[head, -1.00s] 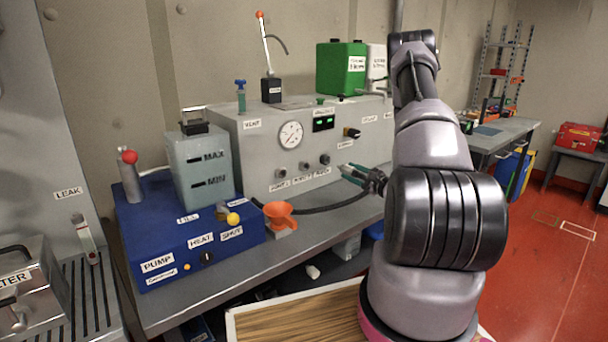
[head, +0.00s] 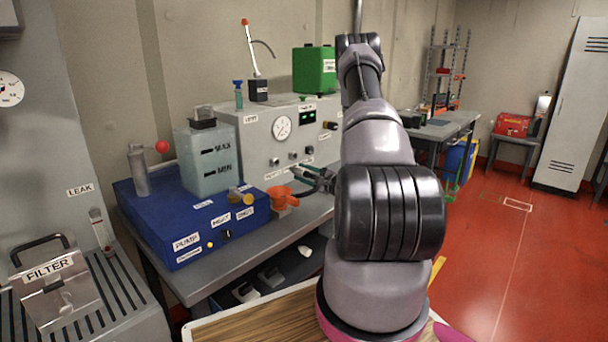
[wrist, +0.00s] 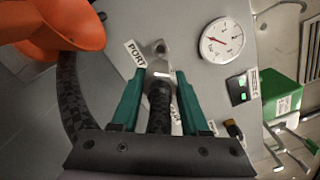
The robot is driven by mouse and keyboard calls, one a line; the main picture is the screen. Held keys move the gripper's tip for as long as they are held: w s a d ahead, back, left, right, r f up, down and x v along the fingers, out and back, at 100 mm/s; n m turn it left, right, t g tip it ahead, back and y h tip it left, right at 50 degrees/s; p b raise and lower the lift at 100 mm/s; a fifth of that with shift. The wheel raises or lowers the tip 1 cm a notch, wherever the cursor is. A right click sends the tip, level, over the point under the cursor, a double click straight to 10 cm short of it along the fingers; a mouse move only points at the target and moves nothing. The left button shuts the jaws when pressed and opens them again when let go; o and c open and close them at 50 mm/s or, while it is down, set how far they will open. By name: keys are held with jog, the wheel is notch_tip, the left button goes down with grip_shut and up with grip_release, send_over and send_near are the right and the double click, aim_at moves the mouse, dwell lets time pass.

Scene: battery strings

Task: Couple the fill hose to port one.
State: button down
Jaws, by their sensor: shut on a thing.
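My gripper (head: 312,176) is in front of the grey panel's lower face; its green fingers also show in the wrist view (wrist: 155,100). They are shut on the dark fill hose (wrist: 160,110), just behind its metal coupling (wrist: 161,72). The coupling points at the panel. A port fitting (wrist: 159,47) shows just past it, beside a label reading "PORT" with its number not readable. I cannot tell whether coupling and port touch. The hose in hand is mostly hidden there.
An orange funnel (head: 281,197) stands left of my gripper; in the wrist view a dark hose passes beside it. A blue pump unit (head: 190,225) with a clear tank (head: 204,160) is further left. The panel has a round gauge (head: 281,128). A green can (head: 314,70) stands on top.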

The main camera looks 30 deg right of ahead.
aim_at(292, 169)
jog(key=shift+x, duration=2.95)
jog(key=shift+x, duration=1.7)
jog(key=shift+c, duration=1.6)
grip_release()
jog(key=v, duration=1)
jog(key=shift+s+d, duration=0.1)
jog(key=shift+s, duration=0.25)
